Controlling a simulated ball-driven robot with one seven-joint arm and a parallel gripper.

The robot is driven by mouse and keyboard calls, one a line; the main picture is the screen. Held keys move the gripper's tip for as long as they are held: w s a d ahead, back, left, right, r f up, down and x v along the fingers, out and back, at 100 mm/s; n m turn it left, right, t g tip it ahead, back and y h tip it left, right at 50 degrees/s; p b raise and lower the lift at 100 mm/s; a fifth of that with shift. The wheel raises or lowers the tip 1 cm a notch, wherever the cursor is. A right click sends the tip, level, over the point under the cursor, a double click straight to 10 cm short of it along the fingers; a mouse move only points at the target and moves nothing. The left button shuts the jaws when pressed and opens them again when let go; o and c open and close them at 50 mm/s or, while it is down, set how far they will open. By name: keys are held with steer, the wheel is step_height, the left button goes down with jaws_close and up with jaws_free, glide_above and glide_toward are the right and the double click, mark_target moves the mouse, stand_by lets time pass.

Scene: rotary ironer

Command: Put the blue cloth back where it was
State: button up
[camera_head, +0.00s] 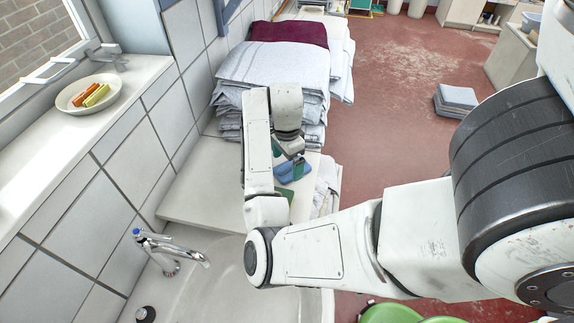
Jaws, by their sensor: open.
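The blue cloth (285,175) lies folded on the pale counter (200,190) beyond the sink, close to the foot of a stack of folded towels. My gripper (298,170) points down over the blue cloth's right side, with its fingers apart. I cannot tell from this view whether the fingers touch the cloth. My arm's wrist and forearm hide part of the counter around the cloth. A green item (286,192) lies just in front of the cloth, partly hidden by my arm.
Folded grey-white towels (275,65) are stacked behind, with a dark red cloth (288,33) further back. A sink (225,280) with a tap (170,250) is in front. A plate (92,95) with colored pieces sits on the windowsill. A grey pile (457,100) rests on the open red floor.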

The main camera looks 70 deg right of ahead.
mark_target(287, 165)
step_height(287, 165, up, 10)
steer(key=p, duration=0.1)
steer(key=shift+p, duration=0.4)
stand_by(0.5)
